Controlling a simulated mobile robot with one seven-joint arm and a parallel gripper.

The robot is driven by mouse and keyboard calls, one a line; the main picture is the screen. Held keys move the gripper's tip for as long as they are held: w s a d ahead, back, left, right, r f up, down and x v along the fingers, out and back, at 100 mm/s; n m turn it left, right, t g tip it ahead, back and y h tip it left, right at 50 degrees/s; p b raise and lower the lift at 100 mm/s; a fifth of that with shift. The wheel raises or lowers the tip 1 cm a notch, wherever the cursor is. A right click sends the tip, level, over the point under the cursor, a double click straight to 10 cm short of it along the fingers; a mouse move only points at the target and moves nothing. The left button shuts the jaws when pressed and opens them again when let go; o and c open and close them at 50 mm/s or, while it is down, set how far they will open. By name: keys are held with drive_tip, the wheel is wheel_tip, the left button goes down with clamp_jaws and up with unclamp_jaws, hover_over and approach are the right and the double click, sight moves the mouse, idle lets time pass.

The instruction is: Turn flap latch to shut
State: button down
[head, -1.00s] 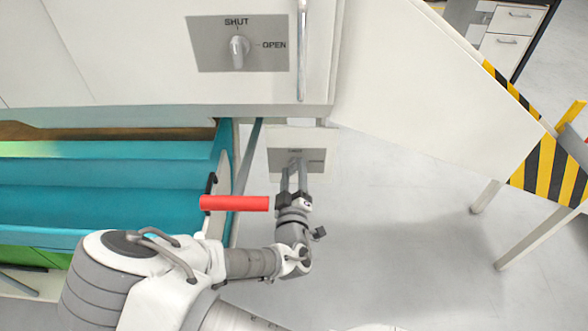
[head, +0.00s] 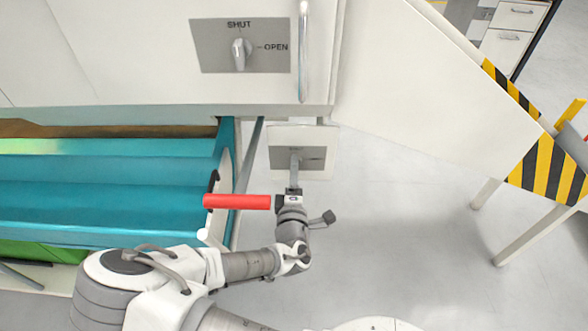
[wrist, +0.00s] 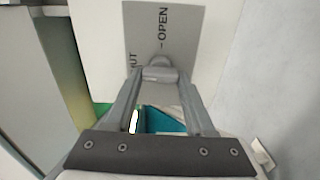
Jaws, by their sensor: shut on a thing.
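A lower latch plate (head: 316,160) is grey, on a white panel under the cabinet. It also shows in the wrist view (wrist: 190,30), with OPEN readable and SHUT partly cut off. The grey latch knob (wrist: 158,66) sits between my fingertips. My gripper (head: 295,165) reaches up to the plate, and in the wrist view (wrist: 160,76) it is shut on the knob. The knob's exact pointing is hidden by the fingers. A larger upper latch (head: 240,54), marked SHUT above and OPEN at right, sits on the cabinet face, with its knob roughly upright.
A red handle bar (head: 237,202) lies close left of my gripper. A teal open bin (head: 100,180) is further left. A vertical metal rail (head: 303,50) is above. A white slanted panel with a striped edge (head: 550,165) stands at right. Floor is clear at lower right.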

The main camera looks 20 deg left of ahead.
drive_tip(key=shift+n, duration=0.3)
drive_tip(key=shift+c, duration=1.3)
unclamp_jaws()
drive_tip(key=shift+s, duration=0.1)
